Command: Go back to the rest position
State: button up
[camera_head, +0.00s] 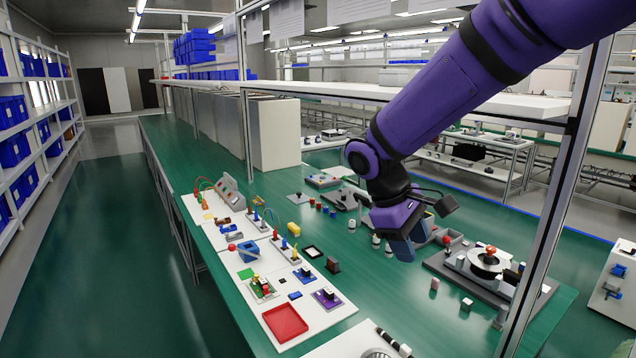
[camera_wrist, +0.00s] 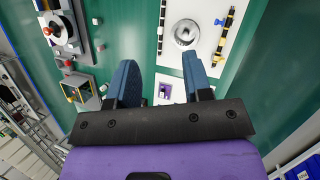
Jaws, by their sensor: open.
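My purple arm reaches in from the upper right in the head view, and my gripper (camera_head: 402,240) hangs above the green bench (camera_head: 230,312). In the wrist view my gripper (camera_wrist: 158,82) shows two blue fingers spread apart with nothing between them. Below the fingers lie the green bench top and the edge of a white board. The fingertips appear to be clear of the bench; the exact height is hard to tell.
A white board (camera_head: 330,318) holds a red tray (camera_head: 285,323) and small parts. A grey machine with a round plate (camera_head: 488,262) stands right of my gripper. A metal post (camera_head: 548,215) rises at the right. A silver dish (camera_wrist: 186,34) shows in the wrist view.

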jog(key=s+d+r+m+t+y, duration=0.2)
jog(key=s+d+r+m+t, duration=0.1)
jog(key=s+d, duration=0.4)
jog(key=s+d+r+m+t+y, duration=0.3)
jog(key=s+d+r+m, duration=0.3)
jog(key=s, duration=0.7)
jog(key=shift+s+d+r, duration=0.3)
jog(key=shift+d+r, duration=0.15)
jog(key=shift+r, duration=0.2)
jog(key=shift+w, duration=0.1)
